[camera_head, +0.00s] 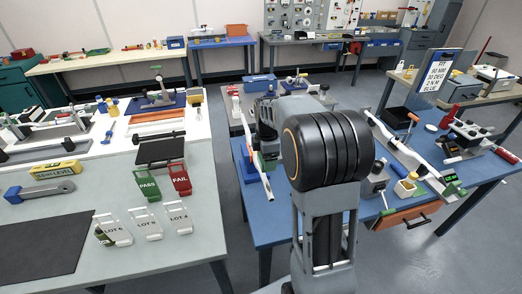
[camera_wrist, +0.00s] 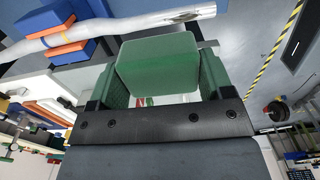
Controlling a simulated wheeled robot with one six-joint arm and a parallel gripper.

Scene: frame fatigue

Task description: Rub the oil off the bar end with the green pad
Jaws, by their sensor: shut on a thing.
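The green pad (camera_wrist: 158,62) is held between my gripper's fingers (camera_wrist: 160,80) in the wrist view. The silver bar (camera_wrist: 110,28) runs across the top of that view, beyond the pad. A dark smear shows near the bar's right end (camera_wrist: 207,13). The pad looks close to the bar, but I cannot tell whether they touch. In the head view the pale bar (camera_head: 267,186) slants at the edge of the blue table, beside my gripper (camera_head: 268,160). My arm hides part of that area.
A blue and orange block support (camera_wrist: 68,42) stands under the bar. The blue table (camera_head: 265,229) also carries tools on its right side. A pale bench (camera_head: 110,200) with tools and tags stands to the left.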

